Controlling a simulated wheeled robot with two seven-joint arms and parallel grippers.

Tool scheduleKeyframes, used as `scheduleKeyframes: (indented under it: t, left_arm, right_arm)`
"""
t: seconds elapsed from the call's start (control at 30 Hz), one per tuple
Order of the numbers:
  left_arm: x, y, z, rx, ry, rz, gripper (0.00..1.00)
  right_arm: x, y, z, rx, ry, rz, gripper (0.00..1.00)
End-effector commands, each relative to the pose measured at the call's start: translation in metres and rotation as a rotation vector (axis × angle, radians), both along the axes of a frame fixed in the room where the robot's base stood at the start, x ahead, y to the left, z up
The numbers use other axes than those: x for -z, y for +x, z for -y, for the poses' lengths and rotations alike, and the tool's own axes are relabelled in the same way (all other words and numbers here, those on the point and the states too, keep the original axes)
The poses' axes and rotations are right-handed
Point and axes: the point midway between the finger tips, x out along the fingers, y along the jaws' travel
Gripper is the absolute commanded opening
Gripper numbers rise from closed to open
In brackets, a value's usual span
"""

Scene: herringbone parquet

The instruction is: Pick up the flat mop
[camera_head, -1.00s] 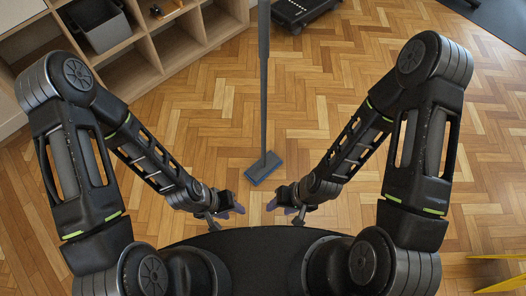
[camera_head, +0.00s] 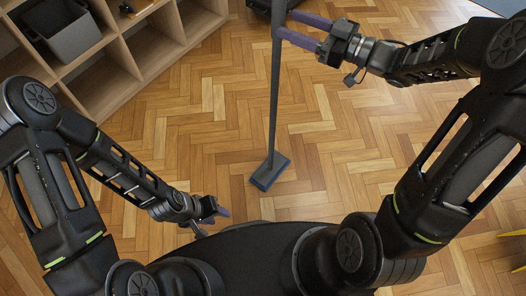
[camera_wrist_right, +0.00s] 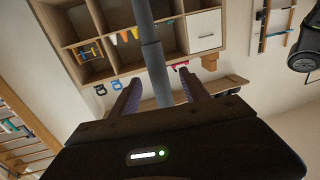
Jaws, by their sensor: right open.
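In the right wrist view the handle (camera_wrist_right: 154,65) runs up between the two spread fingers, with room on both sides. My left gripper (camera_head: 218,210) is low, near my base, to the left of the mop head and apart from it. Its finger opening is unclear.
A wooden shelf unit (camera_head: 130,62) with a grey bin (camera_head: 62,32) stands at the upper left. Yellow legs (camera_head: 516,234) show at the right edge. The parquet around the mop head is clear. The wrist view shows wall shelves (camera_wrist_right: 108,40) beyond the handle.

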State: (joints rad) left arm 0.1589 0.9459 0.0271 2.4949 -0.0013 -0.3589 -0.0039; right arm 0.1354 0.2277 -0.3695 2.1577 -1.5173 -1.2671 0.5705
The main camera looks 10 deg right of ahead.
Motion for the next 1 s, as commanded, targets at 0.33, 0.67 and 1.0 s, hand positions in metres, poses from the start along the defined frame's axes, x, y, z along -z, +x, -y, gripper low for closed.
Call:
scheduleKeyframes:
  t: [0.33, 0.67, 1.0]
  left_arm:
    - [0.000, -0.001, 0.000, 0.001, -0.001, 0.000, 0.40]
    - [0.001, 0.000, 0.000, 0.000, 0.000, -0.001, 0.40]
    - [0.002, 0.000, 0.000, 0.000, 0.000, -0.001, 0.40]
  right_arm:
    - [0.000, 0.002, -0.004, -0.002, -0.001, 0.000, 0.54]
    - [0.000, 0.018, -0.020, 0.000, -0.001, 0.000, 0.54]
    - [0.001, 0.026, -0.029, -0.003, -0.002, -0.001, 0.54]
